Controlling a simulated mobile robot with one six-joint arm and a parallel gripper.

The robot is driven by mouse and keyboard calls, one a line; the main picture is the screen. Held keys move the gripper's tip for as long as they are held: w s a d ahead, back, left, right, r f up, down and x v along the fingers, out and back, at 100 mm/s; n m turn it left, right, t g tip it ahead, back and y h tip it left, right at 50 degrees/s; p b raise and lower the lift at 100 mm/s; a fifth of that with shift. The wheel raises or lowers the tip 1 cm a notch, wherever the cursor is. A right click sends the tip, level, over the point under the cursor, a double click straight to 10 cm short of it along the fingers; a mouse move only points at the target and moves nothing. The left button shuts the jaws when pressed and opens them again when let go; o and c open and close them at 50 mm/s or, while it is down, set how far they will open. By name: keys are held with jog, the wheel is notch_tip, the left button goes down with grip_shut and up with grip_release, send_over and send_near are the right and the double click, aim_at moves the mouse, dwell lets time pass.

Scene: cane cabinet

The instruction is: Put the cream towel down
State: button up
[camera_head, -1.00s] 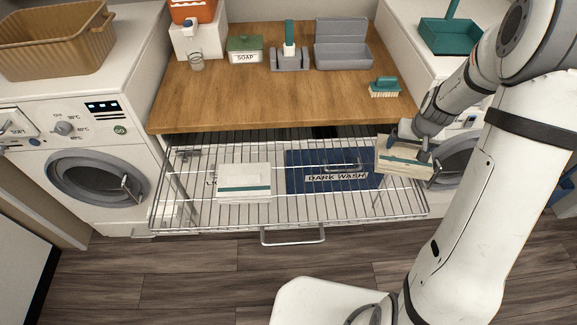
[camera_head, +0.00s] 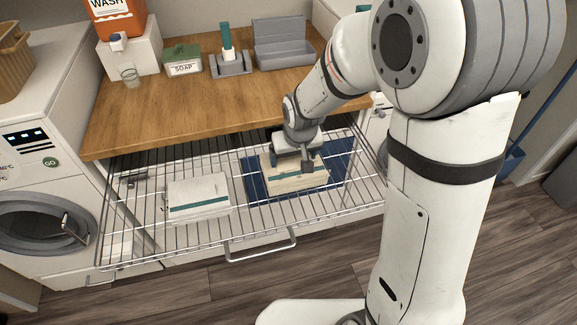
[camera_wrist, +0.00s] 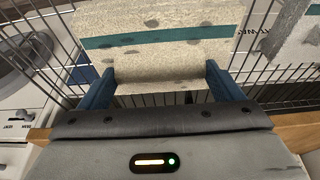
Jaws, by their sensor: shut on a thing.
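The cream towel (camera_head: 312,180) is folded and has a teal stripe. My gripper (camera_head: 293,160) is shut on it from above, over the right half of the wire rack (camera_head: 140,225). In the wrist view the towel (camera_wrist: 165,62) sits between the two blue fingers of my gripper (camera_wrist: 162,88). I cannot tell whether the towel touches the rack's wires. Part of the towel is hidden by my gripper.
A second pale folded towel (camera_head: 197,185) lies on the rack to the left. A dark blue panel (camera_head: 342,160) shows around the held towel. The wooden counter (camera_head: 130,125) behind holds a soap box (camera_head: 183,65) and a grey caddy (camera_head: 283,50). Bare wires lie between the towels.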

aim_at(294, 165)
jog(key=shift+f, duration=1.95)
jog(key=shift+f, duration=0.2)
jog(key=o, duration=1.1)
jog(key=shift+r, duration=0.1)
